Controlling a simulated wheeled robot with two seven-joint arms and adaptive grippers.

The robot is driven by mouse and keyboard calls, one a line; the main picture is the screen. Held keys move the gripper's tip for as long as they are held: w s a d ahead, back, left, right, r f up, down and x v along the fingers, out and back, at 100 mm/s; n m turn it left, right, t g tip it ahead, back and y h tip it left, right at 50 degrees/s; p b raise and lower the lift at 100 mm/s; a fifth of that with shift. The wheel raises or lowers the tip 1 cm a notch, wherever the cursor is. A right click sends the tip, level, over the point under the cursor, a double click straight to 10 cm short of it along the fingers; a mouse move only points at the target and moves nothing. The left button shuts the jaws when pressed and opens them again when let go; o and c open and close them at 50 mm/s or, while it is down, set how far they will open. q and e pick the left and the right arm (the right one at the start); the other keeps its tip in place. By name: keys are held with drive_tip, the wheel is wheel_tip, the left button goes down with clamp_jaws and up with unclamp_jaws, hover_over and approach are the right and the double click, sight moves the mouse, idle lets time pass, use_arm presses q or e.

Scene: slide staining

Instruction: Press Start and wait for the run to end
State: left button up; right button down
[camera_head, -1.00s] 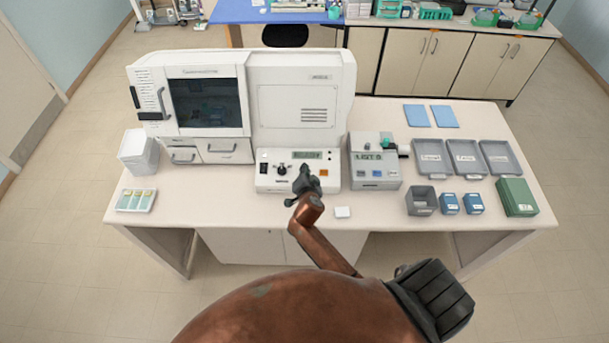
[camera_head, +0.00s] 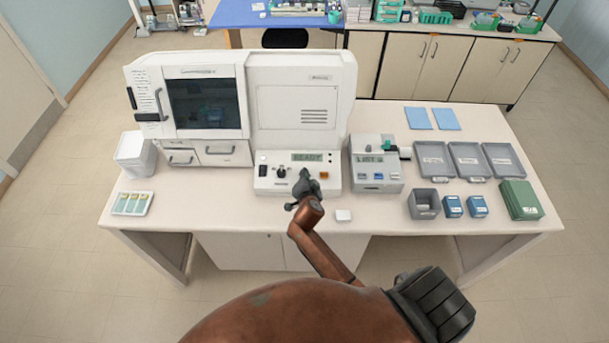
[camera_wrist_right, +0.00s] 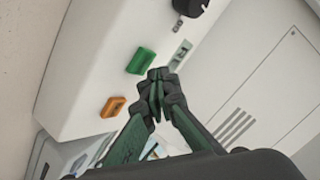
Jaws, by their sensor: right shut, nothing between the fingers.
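The white staining machine (camera_head: 300,75) stands on the bench, with a control panel (camera_head: 263,183) at its lower front. The panel's display (camera_head: 318,157) appears to read READY. The panel has a black knob (camera_head: 281,172) and an orange button (camera_head: 324,176). My right gripper (camera_head: 304,175) is shut and empty in front of the panel, between knob and orange button. In the right wrist view, its fingertips (camera_wrist_right: 158,76) are close to a green button (camera_wrist_right: 141,61); contact cannot be told. The gripper hides this button in the head view. No button label is readable. My left gripper is out of view.
A smaller grey device (camera_head: 376,171) stands right of the panel. Grey trays (camera_head: 468,160), blue boxes (camera_head: 453,206) and a green box (camera_head: 521,200) are further right. A slide holder (camera_head: 132,203) lies at the left.

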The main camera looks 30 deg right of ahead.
drive_tip(key=shift+f, duration=0.15)
idle(0.8)
drive_tip(key=shift+w+f+b, duration=0.1)
drive_tip(key=shift+f+b, duration=0.2)
drive_tip(key=shift+b, duration=0.3)
